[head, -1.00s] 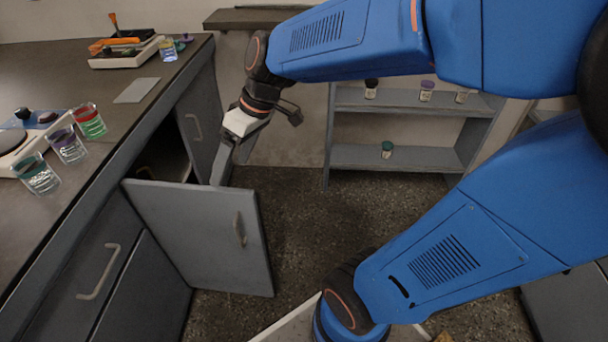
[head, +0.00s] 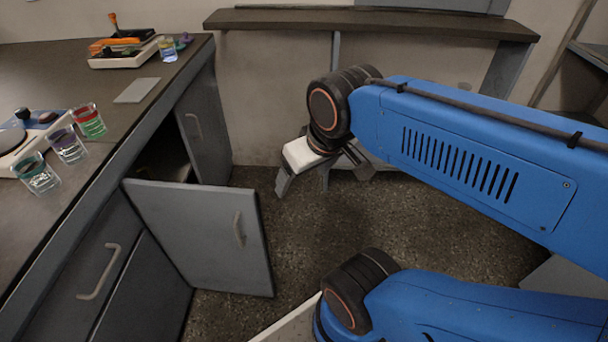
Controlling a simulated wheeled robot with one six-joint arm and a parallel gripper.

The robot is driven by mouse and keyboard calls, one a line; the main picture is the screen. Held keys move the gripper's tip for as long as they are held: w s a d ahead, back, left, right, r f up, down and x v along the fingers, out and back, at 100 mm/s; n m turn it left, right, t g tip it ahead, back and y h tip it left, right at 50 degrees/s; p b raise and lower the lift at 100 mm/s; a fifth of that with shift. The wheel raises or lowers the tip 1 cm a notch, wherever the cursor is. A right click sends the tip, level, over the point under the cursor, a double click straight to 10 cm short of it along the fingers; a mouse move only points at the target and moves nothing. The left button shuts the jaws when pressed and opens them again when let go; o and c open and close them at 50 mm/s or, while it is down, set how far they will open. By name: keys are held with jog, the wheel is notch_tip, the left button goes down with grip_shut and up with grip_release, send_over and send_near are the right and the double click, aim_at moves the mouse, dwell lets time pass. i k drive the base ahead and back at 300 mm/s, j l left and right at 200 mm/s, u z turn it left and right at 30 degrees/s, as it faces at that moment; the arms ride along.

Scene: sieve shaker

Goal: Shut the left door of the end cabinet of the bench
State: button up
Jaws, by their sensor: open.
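The left door (head: 200,232) of the bench's end cabinet is a grey panel with a bar handle (head: 238,229). It stands swung wide open, out from the bench front into the aisle. The dark cabinet opening (head: 166,155) shows behind its top edge. The other door (head: 203,125) of this cabinet, farther along, looks shut. My gripper (head: 318,180) is open and empty, to the right of the open door and apart from it, over the floor.
The bench top (head: 60,80) carries several beakers, instruments and a flat grey plate (head: 137,90). A dark wall shelf (head: 370,24) runs along the back. The speckled floor (head: 300,235) between the door and my arm is clear.

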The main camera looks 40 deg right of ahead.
aim_at(215, 237)
jog(key=k+j, duration=0.2)
jog(key=k, duration=0.3)
jog(key=k+j, duration=0.2)
jog(key=k, duration=0.25)
jog(key=z, duration=0.05)
